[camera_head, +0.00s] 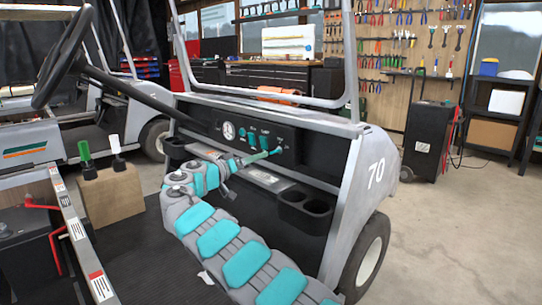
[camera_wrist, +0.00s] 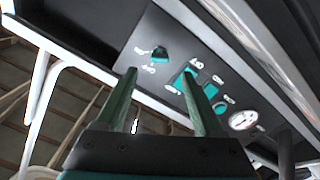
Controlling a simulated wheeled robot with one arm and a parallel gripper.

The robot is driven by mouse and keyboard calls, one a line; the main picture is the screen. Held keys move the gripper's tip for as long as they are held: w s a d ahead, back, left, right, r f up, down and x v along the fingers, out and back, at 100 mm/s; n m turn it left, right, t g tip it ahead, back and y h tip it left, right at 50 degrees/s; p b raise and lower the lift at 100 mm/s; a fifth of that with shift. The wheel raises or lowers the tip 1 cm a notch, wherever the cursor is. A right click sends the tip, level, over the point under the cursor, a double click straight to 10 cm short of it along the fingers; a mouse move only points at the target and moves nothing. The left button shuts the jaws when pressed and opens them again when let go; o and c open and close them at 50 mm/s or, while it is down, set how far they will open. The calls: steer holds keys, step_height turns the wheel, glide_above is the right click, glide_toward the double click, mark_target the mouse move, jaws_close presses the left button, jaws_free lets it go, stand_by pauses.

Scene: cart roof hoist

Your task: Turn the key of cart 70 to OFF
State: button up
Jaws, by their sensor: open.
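Cart 70 (camera_head: 376,173) stands in front of me with its number on the pale side panel. Its black dashboard (camera_head: 228,148) carries a round gauge (camera_head: 228,130) and teal switches (camera_head: 253,140). In the wrist view, a teal key-like knob (camera_wrist: 160,53) sits apart from the other switches, with small white labels around it that I cannot read. My gripper (camera_head: 270,155) is at the right end of the dashboard. In the wrist view my gripper (camera_wrist: 157,76) is open, its green fingers apart and empty, tips just below the knob in the picture. In the head view the fingers hide the knob.
A wooden block (camera_head: 110,193) with green and white handles stands at lower left. A white roof post (camera_head: 350,60) rises beside the panel.

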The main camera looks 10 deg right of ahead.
mark_target(272, 153)
steer(key=p+x, duration=0.1)
steer(key=x, duration=0.6)
steer(key=shift+w+d, duration=0.2)
steer(key=shift+d, duration=0.15)
jaws_close()
stand_by(0.3)
